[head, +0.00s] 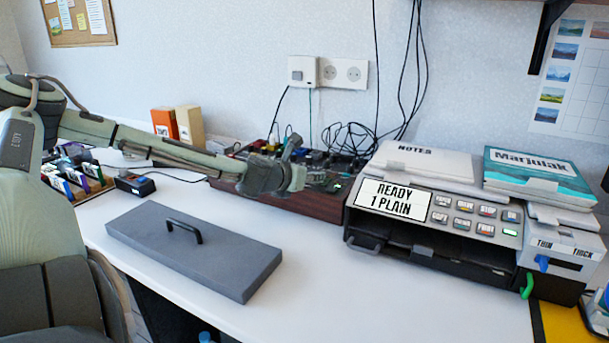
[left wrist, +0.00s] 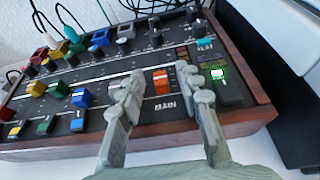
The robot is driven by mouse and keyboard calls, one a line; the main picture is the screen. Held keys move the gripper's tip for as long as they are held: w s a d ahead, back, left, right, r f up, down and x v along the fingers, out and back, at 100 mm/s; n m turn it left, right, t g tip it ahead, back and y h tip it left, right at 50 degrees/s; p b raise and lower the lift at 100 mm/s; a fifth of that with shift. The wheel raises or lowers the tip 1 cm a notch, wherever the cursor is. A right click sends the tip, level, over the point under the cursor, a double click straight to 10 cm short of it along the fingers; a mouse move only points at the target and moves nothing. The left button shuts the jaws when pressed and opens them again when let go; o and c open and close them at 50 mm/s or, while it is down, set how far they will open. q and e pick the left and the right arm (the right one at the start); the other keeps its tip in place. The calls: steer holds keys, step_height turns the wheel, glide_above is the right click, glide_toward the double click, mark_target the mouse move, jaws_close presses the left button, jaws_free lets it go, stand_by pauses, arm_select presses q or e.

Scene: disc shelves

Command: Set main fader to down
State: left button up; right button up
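The mixer (head: 290,200) with wooden sides stands at the back of the desk against the wall. In the left wrist view its dark panel (left wrist: 75,95) carries rows of coloured knobs and fader caps. The main fader (left wrist: 161,83) has an orange-red cap, with a MAIN label in front of it. My left gripper (left wrist: 159,76) is open, with one finger on each side of this cap. Whether either finger touches it cannot be told. In the head view my left gripper (head: 294,178) is over the mixer's right part and hides the fader. My right gripper is not in view.
A printer-like machine (head: 432,222) with stacked books stands right of the mixer. A grey lid with a handle (head: 200,250) lies on the front of the desk. Cables (head: 350,140) hang behind the mixer. A small black box (head: 134,184) stands left.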

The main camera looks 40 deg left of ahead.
arm_select(q)
steer(key=shift+r, duration=0.15)
steer(key=shift+v, duration=0.8)
steer(key=v, duration=1)
steer(key=shift+s, duration=0.2)
